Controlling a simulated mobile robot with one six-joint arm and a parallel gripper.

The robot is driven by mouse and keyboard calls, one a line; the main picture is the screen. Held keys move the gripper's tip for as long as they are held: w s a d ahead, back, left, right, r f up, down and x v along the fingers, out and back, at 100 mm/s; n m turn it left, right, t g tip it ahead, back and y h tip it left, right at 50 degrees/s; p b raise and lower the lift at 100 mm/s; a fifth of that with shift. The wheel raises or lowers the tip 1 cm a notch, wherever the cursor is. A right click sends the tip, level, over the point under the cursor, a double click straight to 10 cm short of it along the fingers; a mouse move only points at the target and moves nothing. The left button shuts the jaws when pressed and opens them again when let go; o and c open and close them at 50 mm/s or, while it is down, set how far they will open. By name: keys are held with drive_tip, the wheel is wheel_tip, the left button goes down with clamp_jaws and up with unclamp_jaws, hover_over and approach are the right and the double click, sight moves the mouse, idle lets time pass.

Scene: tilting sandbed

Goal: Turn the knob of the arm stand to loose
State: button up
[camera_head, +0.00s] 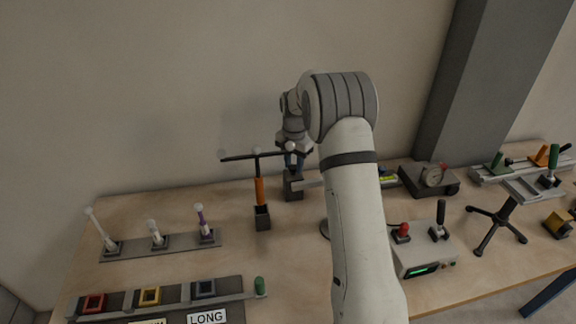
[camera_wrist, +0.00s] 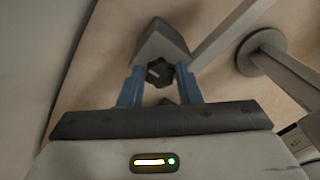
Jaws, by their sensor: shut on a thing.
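The arm stand shows in the head view as a dark grey block (camera_head: 292,188) with a light bar running right behind my arm. In the wrist view its block (camera_wrist: 160,42) lies at the top, with the bar (camera_wrist: 228,30) going up to the right. The black knob (camera_wrist: 157,74) has a pale pointer mark. My gripper (camera_wrist: 159,70) has its two blue fingers on either side of the knob and is shut on it. In the head view my gripper (camera_head: 298,166) is over the block, and the knob cannot be made out. No loose or tight label is legible.
An orange-handled T-shaped tool (camera_head: 260,190) stands just left of the stand. A control box (camera_head: 425,254) with a red knob and black lever is at right. A round-based post (camera_wrist: 262,52) stands right of the gripper. A grey gauge box (camera_head: 430,178) is farther back.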

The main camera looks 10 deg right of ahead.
sight(294, 166)
drive_tip(key=shift+n, duration=0.4)
drive_tip(key=o, duration=1)
drive_tip(key=shift+c, duration=0.2)
drive_tip(key=shift+r+b, duration=0.45)
drive_tip(key=shift+r, duration=3.5)
